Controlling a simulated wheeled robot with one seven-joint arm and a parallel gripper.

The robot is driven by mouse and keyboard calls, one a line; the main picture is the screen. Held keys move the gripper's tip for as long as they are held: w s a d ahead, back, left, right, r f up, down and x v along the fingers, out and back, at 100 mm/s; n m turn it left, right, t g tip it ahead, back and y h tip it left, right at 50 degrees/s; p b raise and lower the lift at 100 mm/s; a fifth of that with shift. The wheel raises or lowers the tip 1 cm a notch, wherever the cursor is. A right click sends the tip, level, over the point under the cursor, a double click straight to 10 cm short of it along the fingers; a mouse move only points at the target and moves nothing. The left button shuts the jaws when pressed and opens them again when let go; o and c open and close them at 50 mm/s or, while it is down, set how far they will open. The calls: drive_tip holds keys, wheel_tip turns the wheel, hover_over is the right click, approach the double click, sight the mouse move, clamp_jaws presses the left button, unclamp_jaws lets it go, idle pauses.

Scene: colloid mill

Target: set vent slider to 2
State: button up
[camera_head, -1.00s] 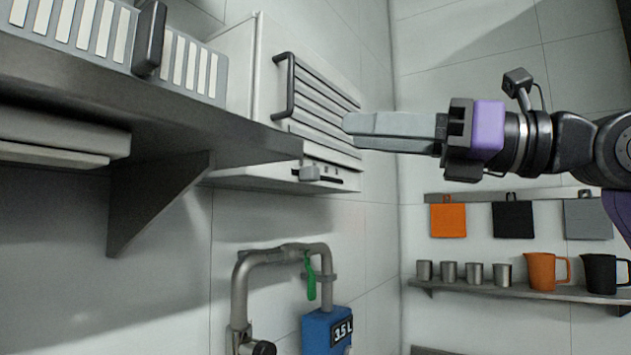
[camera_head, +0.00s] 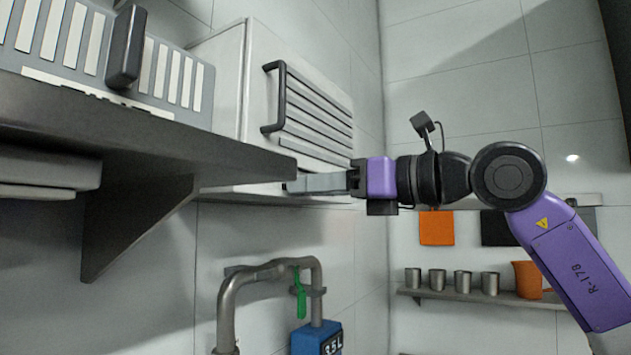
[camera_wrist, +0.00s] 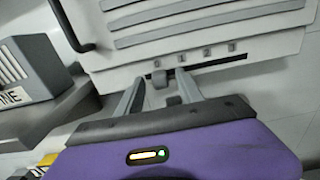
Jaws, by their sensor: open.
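The vent box (camera_head: 318,85) is a pale wall unit with grey louvres. In the wrist view, its lower front edge (camera_wrist: 125,82) carries a dark horizontal slot (camera_wrist: 222,64) with several small marks above it. The grey slider knob (camera_wrist: 160,77) sits toward the left end of the slot, below the leftmost mark. My gripper (camera_wrist: 159,80) is open, its two fingertips on either side of the knob; I cannot tell whether they touch it. In the head view, my gripper (camera_head: 290,184) is at the box's lower edge and hides the knob and slot.
A dark bar handle (camera_head: 275,97) juts from the vent box's left side. A dark shelf (camera_head: 140,150) stands close left of my gripper, carrying a grey slatted unit (camera_head: 170,75).

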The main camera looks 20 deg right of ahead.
drive_tip(key=shift+w+a, duration=0.1)
clamp_jaws()
idle(1.4)
